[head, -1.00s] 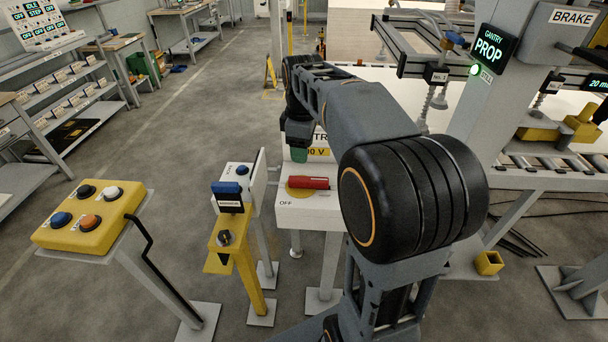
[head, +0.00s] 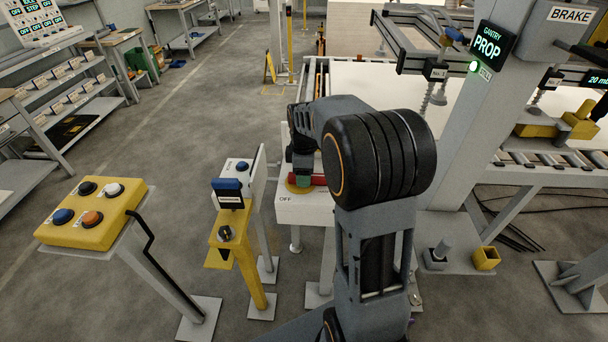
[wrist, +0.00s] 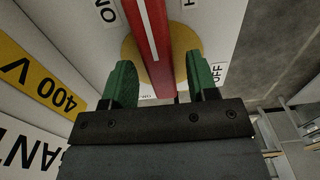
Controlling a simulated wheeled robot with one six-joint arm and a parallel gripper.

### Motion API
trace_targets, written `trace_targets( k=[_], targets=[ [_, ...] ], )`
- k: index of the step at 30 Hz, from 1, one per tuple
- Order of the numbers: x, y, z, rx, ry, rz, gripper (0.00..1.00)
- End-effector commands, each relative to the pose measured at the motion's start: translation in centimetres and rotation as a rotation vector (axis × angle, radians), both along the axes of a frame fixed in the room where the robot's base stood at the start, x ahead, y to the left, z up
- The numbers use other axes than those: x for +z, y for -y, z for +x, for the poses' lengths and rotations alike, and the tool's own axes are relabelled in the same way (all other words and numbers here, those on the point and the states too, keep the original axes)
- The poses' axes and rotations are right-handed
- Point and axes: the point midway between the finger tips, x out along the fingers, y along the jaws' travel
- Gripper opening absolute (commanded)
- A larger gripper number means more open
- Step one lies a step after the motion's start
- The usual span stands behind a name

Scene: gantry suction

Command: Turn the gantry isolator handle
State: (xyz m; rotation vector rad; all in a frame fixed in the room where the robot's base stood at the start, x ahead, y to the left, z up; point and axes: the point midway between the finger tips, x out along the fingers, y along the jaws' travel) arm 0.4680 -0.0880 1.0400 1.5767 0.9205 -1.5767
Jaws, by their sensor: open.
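The isolator handle is a red bar (head: 314,180) on a yellow disc on the white isolator box (head: 302,212). In the head view it lies sideways, partly hidden by my arm and gripper. The wrist view shows the red handle (wrist: 149,38) running between my green fingers, over the yellow disc (wrist: 184,42). An OFF label is right of the disc and an ON label is at upper left. My gripper (wrist: 160,80) is open, one finger on each side of the handle, with gaps visible. It also shows in the head view (head: 299,184) at the handle's left part.
A yellow post with a blue-topped switch (head: 228,190) and a white panel (head: 256,180) stand just left of the box. A yellow button box (head: 95,213) is farther left. The gantry column (head: 461,130) and roller conveyor (head: 550,168) are at right.

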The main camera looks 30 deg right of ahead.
Motion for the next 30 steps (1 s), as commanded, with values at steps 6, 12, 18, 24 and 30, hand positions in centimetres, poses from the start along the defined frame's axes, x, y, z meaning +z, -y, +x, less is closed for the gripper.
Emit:
trace_targets(
  k=[6,12,18,24,30],
  targets=[
    [-0.96,-0.01,-0.04,0.0,-0.001,0.0,0.53],
    [-1.03,-0.01,-0.04,0.0,0.0,0.0,0.53],
    [-1.0,-0.01,-0.03,0.0,0.0,0.0,0.41],
    [-0.99,-0.01,-0.03,0.0,0.0,0.0,0.22],
    [-0.98,-0.01,-0.03,0.0,0.0,0.0,0.02]
  ],
)
